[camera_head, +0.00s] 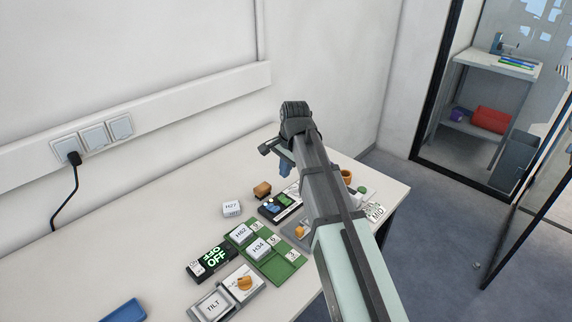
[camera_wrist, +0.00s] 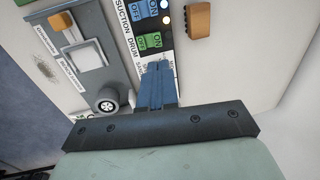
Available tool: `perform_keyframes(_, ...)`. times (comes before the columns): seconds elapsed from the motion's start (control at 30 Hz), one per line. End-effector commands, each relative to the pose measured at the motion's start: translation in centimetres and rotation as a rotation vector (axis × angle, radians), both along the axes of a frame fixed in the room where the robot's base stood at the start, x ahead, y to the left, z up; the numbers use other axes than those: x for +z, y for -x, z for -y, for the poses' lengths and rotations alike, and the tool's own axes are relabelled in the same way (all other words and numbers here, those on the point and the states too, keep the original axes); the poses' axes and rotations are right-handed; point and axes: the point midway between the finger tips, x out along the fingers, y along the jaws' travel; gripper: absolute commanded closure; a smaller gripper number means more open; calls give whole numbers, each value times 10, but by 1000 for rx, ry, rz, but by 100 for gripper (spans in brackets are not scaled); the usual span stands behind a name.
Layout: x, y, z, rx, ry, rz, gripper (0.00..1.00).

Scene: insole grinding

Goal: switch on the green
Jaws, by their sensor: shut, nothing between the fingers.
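A switch panel with blue and green rockers is below my gripper. In the wrist view the green switch (camera_wrist: 150,41) has an OFF side at left and an ON side at right; the blue switch (camera_wrist: 145,10) is above it. In the head view the dark panel (camera_head: 280,207) shows beneath my arm, partly hidden. My gripper (camera_wrist: 158,68) is shut and empty, its fingertips over the printed lower part of the panel, just below the green switch. It also shows in the head view (camera_head: 285,172). Whether it touches the panel cannot be told.
An orange block (camera_wrist: 197,20) stands right of the panel. A grey device (camera_wrist: 80,55) with a knob is at left. In the head view, a green tray (camera_head: 294,257), an OFF display (camera_head: 212,259) and a white H27 block (camera_head: 231,208) are nearby. The table's left is mostly clear.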

Motion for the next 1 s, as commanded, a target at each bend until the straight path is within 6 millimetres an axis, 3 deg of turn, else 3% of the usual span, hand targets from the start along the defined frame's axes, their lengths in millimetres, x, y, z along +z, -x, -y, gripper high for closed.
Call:
perform_keyframes(0.5, -74, -9, -9, 0, 1, -1, 100)
perform_keyframes(0.7, -89, -11, -11, 0, 0, 0, 100)
perform_keyframes(1.0, -95, -12, -12, 0, 0, 1, 100)
